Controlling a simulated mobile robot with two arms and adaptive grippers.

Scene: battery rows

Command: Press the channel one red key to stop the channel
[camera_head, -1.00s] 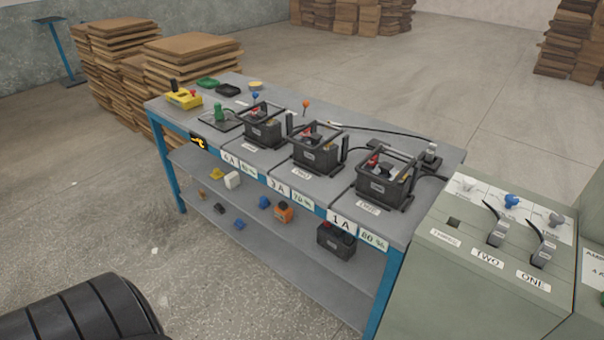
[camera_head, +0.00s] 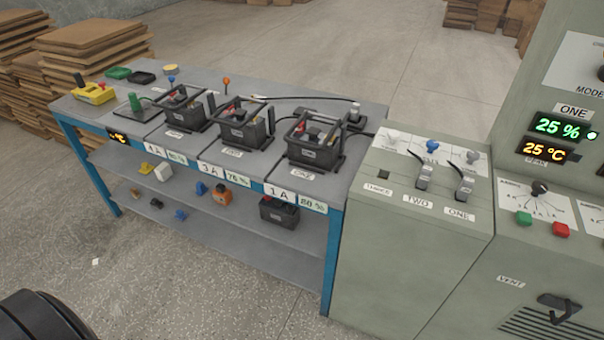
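A red key (camera_head: 561,230) sits on the sloped front of the grey-green control cabinet (camera_head: 460,285) at the right. A green key (camera_head: 523,218) is just left of it, below a black rotary knob (camera_head: 539,188). Above them, a display marked ONE (camera_head: 557,126) reads 25 % in green, with a lit green lamp beside it. An orange display (camera_head: 545,151) below reads 25 °C. Neither of my grippers shows in the view.
Left of the keys is a panel with levers labelled TWO (camera_head: 423,178) and ONE (camera_head: 463,189). A grey bench (camera_head: 240,160) carries several batteries in frames. A vent handle (camera_head: 558,308) sticks out below the keys. Concrete floor lies in front.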

